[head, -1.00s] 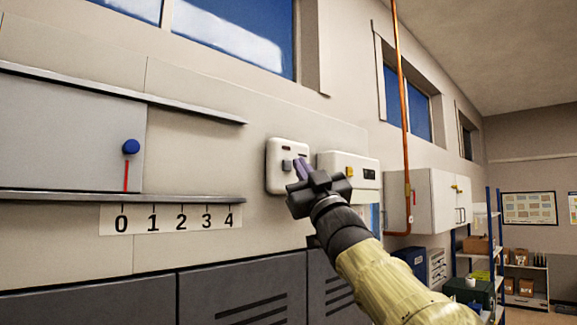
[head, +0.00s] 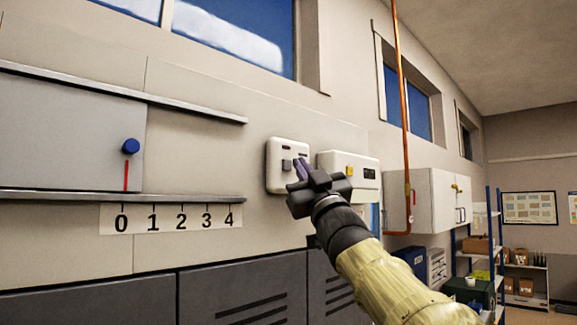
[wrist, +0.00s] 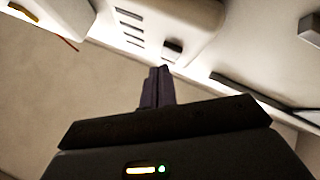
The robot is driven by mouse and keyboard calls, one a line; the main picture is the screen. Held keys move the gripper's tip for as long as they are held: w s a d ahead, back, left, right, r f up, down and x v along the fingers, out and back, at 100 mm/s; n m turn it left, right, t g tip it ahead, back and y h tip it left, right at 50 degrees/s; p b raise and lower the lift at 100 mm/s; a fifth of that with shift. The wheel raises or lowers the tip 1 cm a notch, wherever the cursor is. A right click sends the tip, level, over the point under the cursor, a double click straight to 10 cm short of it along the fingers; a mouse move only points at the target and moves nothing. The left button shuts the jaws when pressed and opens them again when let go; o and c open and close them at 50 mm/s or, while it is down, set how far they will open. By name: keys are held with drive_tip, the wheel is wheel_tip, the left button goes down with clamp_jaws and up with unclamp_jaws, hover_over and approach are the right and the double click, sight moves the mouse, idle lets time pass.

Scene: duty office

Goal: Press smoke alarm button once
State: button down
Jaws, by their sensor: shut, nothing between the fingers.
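A white wall box (head: 274,178) with a grey square button (head: 287,165) is left of centre in the head view. A second white box (head: 340,162) with a yellow button (head: 350,171) is just right of it. No readable label tells which is the smoke alarm. My gripper (head: 301,168) is shut and empty, its purple fingertips in front of the first box's right part, right of the grey button. In the wrist view, the fingertips (wrist: 160,72) point towards a white casing (wrist: 150,15) with slots and a small dark block (wrist: 172,49). I cannot tell whether they touch anything.
At left, a sliding panel (head: 60,140) with a blue knob (head: 131,147) stands above a 0-to-4 scale (head: 170,218). Grey vented panels (head: 235,290) run below. A copper pipe (head: 402,100), a white cabinet (head: 432,200) and shelving (head: 490,245) are at right.

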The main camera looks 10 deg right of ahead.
drive_tip(key=shift+w+a, duration=0.15)
idle(0.7)
drive_tip(key=shift+w+a, duration=0.1)
drive_tip(key=shift+w, duration=0.15)
drive_tip(key=shift+w+a, duration=0.25)
drive_tip(key=shift+w, duration=0.05)
idle(0.9)
idle(0.4)
drive_tip(key=shift+s+d+b, duration=0.35)
drive_tip(key=shift+s+d, duration=0.15)
drive_tip(key=shift+s, duration=0.2)
drive_tip(key=s+d, duration=0.1)
drive_tip(key=s, duration=0.1)
drive_tip(key=s+d+b, duration=0.1)
drive_tip(key=s+d, duration=0.1)
idle(0.4)
drive_tip(key=shift+a, duration=0.1)
idle(0.5)
